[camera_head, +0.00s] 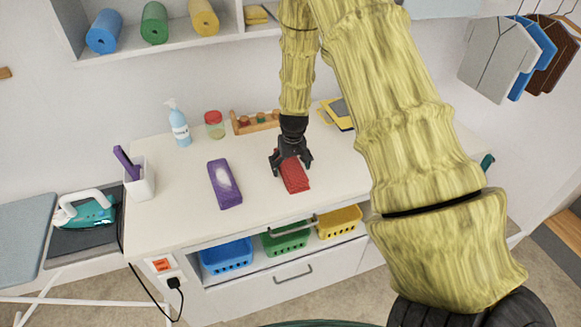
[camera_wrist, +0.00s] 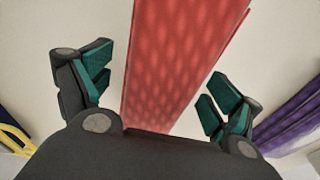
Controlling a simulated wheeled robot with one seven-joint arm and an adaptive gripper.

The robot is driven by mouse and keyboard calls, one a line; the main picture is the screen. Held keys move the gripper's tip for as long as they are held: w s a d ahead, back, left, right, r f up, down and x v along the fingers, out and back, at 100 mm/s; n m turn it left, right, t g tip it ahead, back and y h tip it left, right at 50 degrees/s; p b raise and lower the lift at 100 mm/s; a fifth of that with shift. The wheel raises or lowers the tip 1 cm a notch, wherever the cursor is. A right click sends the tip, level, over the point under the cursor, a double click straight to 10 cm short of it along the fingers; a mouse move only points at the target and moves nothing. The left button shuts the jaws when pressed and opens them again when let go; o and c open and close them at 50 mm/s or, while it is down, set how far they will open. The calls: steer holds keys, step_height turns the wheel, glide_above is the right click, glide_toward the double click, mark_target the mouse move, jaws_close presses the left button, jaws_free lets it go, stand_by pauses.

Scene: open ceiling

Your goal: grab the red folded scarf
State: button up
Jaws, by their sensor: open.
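The red folded scarf (camera_head: 294,177) lies flat on the white table. Its near end shows below my gripper (camera_head: 291,162) in the head view, and its far end is hidden behind the fingers. In the wrist view the scarf (camera_wrist: 180,65) runs as a long red strip between my two open fingers (camera_wrist: 152,95). Bare table shows on both sides between the scarf and the fingers. My gripper is open, points down over the scarf and holds nothing. I cannot tell the exact height of the fingertips above the table.
A purple folded item (camera_head: 224,185) lies left of the scarf. A spray bottle (camera_head: 179,125), a red-lidded jar (camera_head: 214,125) and a wooden rack (camera_head: 256,123) stand behind. A white cup (camera_head: 141,182) stands at the left. The white table (camera_head: 185,215) is clear in front.

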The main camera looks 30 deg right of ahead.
steer(key=c, duration=1.1)
steer(key=shift+c, duration=0.3)
steer(key=shift+r, duration=0.15)
